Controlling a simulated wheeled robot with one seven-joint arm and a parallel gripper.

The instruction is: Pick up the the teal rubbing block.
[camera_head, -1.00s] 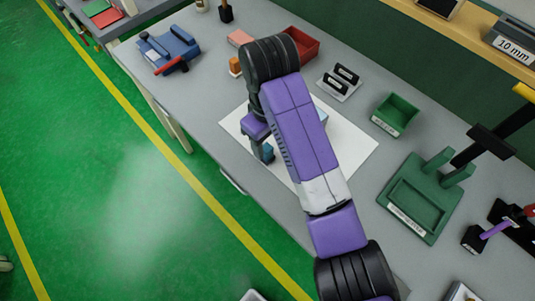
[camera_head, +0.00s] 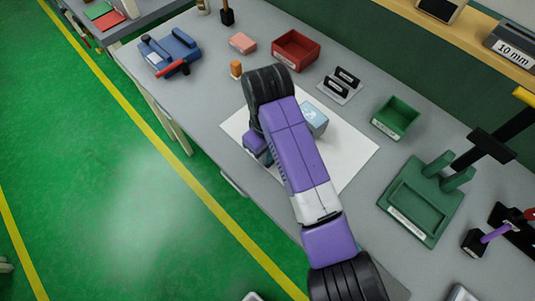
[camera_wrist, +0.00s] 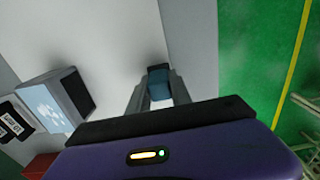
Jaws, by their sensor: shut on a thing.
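The teal rubbing block (camera_wrist: 158,85) shows in the wrist view between the two fingertips of my gripper (camera_wrist: 157,92). The fingers are shut on it, one on each side. It has a darker end facing away from the gripper. It is over the right edge of the white sheet; whether it touches the surface I cannot tell. In the head view my arm covers the block and the fingers.
A light blue box (camera_head: 313,118) stands on the white sheet (camera_head: 345,150), close to my arm. An orange piece (camera_head: 236,69), a red bin (camera_head: 296,50), a green bin (camera_head: 395,116) and a green stand (camera_head: 425,200) are around it. The bench's front edge is near.

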